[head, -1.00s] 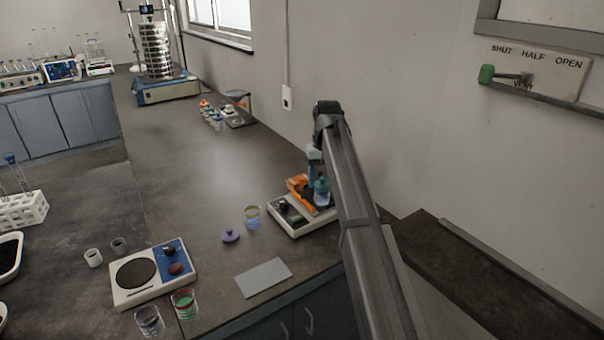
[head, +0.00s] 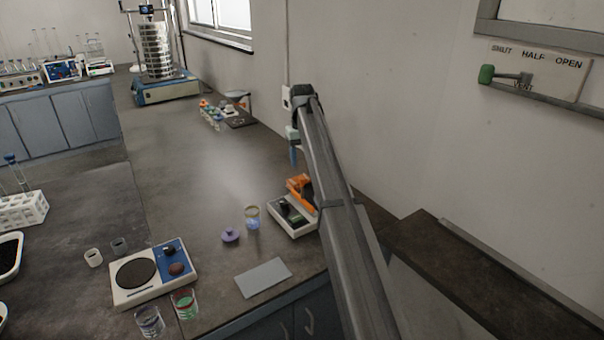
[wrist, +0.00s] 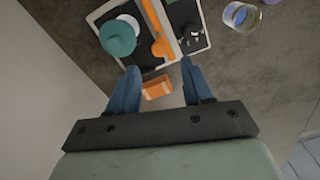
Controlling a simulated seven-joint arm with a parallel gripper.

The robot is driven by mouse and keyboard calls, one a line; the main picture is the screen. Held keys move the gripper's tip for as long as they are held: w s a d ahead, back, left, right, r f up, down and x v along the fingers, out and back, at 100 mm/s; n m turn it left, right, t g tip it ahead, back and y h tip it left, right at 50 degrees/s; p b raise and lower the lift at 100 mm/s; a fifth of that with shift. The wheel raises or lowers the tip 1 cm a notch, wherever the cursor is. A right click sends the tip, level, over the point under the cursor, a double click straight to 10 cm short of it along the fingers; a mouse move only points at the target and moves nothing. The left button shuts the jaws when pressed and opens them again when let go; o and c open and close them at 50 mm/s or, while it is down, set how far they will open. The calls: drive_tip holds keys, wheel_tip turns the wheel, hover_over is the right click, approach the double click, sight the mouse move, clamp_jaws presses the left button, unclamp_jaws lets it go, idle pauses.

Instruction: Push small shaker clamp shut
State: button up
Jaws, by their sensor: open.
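The small shaker (head: 291,219) is a low white-edged box with a dark panel, near the bench's right side. Its orange clamp (head: 299,187) is partly hidden by my arm in the head view. In the wrist view the orange clamp bar (wrist: 157,30) runs beside a teal-capped bottle (wrist: 118,38) on the dark platform, and an orange block (wrist: 156,87) shows between my fingers in the picture. I cannot tell whether the clamp is shut. My gripper (wrist: 158,70) has blue fingers, spread and empty. In the head view my gripper (head: 294,157) hangs above and beyond the shaker.
A glass beaker (head: 252,217) and purple lid (head: 230,235) stand left of the shaker. A grey plate (head: 263,277) and a white-and-blue hotplate (head: 151,273) lie nearer. The wall is close on the right. The bench beyond the shaker is mostly clear.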

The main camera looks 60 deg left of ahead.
sight(302, 177)
drive_tip(key=shift+f, duration=2.95)
clamp_jaws()
drive_tip(key=shift+w, duration=0.1)
